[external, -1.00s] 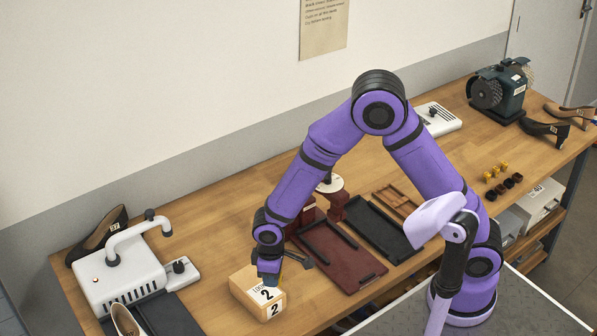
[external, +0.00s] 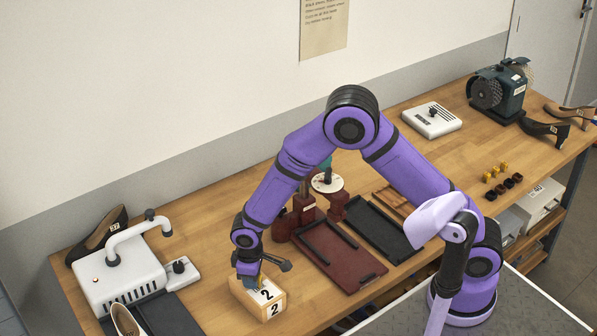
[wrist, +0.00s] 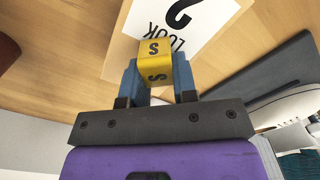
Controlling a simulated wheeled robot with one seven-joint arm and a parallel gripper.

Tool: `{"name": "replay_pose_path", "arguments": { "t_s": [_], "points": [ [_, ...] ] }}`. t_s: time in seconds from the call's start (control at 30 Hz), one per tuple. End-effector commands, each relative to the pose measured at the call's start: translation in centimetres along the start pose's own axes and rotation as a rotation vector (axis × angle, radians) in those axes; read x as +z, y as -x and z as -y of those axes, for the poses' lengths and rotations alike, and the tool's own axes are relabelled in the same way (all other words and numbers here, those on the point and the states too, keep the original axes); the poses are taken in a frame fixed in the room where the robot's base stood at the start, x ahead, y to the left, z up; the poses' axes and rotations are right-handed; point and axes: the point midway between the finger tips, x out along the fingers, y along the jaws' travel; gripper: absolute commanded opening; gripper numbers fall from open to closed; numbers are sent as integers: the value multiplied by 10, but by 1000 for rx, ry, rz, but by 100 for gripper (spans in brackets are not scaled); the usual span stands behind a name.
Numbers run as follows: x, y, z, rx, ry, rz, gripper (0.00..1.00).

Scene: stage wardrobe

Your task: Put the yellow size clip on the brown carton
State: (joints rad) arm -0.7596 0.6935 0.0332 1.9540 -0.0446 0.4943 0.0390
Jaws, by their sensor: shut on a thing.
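The yellow size clip (wrist: 155,57), a small block marked S, is between the blue fingers of my gripper (wrist: 158,82) in the wrist view. My gripper is shut on it. The brown carton (external: 270,314), with white labels reading 2, stands on the bench at the lower middle of the external view. My gripper (external: 247,283) is over the carton's left part there. In the wrist view the carton's top (wrist: 122,48) and its label lie beyond the clip. I cannot tell whether the clip touches the carton. The clip is not clear in the external view.
A white machine (external: 120,278) with a bent arm and a dark mat stand left of the carton. A maroon tray (external: 345,265) and a black tray (external: 385,232) lie to its right. Several yellow clips (external: 496,171) and dark pieces are at the far right.

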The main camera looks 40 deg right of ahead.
Motion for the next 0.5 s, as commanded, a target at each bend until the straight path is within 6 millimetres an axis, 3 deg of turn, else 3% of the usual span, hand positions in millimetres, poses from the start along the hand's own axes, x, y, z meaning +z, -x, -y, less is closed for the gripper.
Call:
{"name": "replay_pose_path", "arguments": {
  "t_s": [0.17, 0.2, 0.27, 0.5],
  "points": [
    [0, -3, 0, 0, 0, 1, 5],
    [0, -2, 0, 0, 0, 0, 36],
    [0, -2, 0, 0, 0, 0, 49],
    [0, -2, 0, 0, 0, 0, 52]
  ]
}}
